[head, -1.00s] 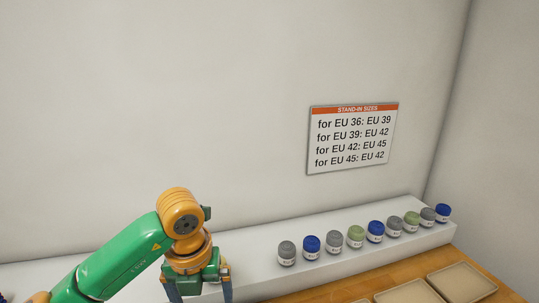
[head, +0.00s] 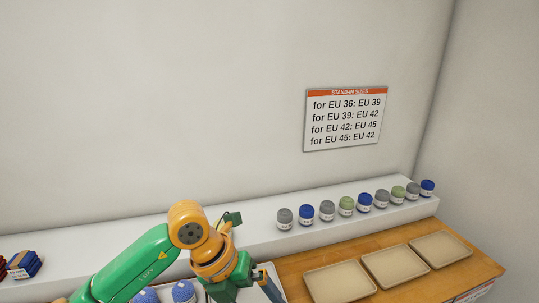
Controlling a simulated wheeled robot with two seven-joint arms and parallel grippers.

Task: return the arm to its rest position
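My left arm (head: 135,265) comes in from the lower left, green with orange joints. Its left gripper (head: 250,292) hangs at the bottom edge, left of the trays. One grey-blue finger stands well out to the side of the green palm, as in an open gripper. The other finger is hidden or cut off, and I see nothing held. My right arm and gripper are not in view.
Several grey, blue and green lidded jars (head: 346,206) line the white ledge (head: 270,245). Three beige trays (head: 340,283) lie on the wooden table (head: 290,270). Blue rounded items (head: 183,291) sit close beside my arm. Dark folded stacks (head: 25,265) lie far left. A sizes sign (head: 345,120) hangs on the wall.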

